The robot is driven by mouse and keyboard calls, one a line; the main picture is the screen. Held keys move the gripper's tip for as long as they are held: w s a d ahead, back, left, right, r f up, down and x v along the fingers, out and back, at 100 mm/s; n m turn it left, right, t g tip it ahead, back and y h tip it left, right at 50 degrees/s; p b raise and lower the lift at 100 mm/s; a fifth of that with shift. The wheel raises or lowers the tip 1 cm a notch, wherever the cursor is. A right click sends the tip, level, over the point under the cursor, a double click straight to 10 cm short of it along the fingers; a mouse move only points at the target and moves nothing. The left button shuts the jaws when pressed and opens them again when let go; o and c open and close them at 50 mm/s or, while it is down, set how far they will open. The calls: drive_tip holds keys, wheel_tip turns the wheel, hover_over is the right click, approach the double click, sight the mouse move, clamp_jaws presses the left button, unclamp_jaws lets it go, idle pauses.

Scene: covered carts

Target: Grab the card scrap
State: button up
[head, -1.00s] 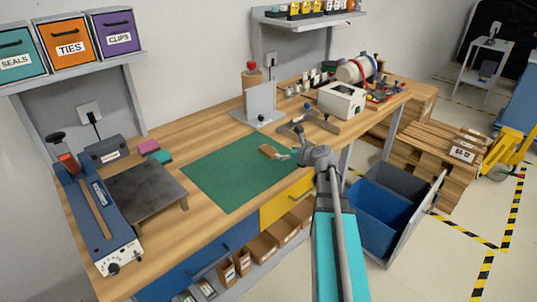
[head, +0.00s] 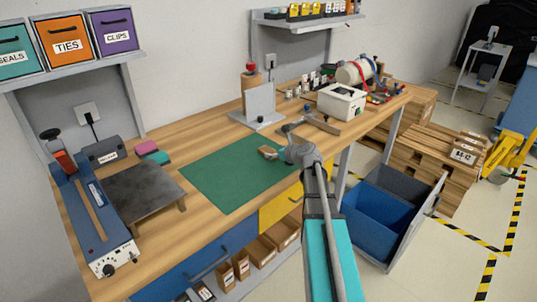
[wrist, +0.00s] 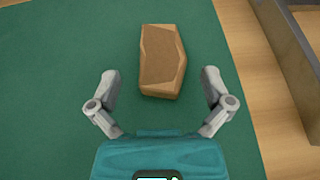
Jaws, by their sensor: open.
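The card scrap (wrist: 162,60) is a small brown irregular piece lying on the green mat (wrist: 60,60). In the head view the scrap (head: 267,152) is near the mat's right corner, just left of my gripper, partly hidden by it. My gripper (wrist: 159,85) is open in the wrist view, with one finger on each side of the scrap's near end. The fingers look apart from the scrap, with nothing between them but its lower end. The head view does not show the fingers clearly.
A grey metal bracket (wrist: 290,60) lies to the right of the mat. A grey upright plate (head: 260,103) stands behind it. A dark low platform (head: 143,190) and a blue sealer (head: 90,215) are on the left. Blue and grey bins (head: 375,215) stand below the bench's right end.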

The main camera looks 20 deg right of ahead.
sight(269, 150)
drive_tip(key=shift+b+x, duration=0.9)
drive_tip(key=shift+x, duration=1.55)
drive_tip(key=shift+d+f, duration=0.1)
drive_tip(key=shift+d, duration=0.05)
drive_tip(key=c, duration=0.7)
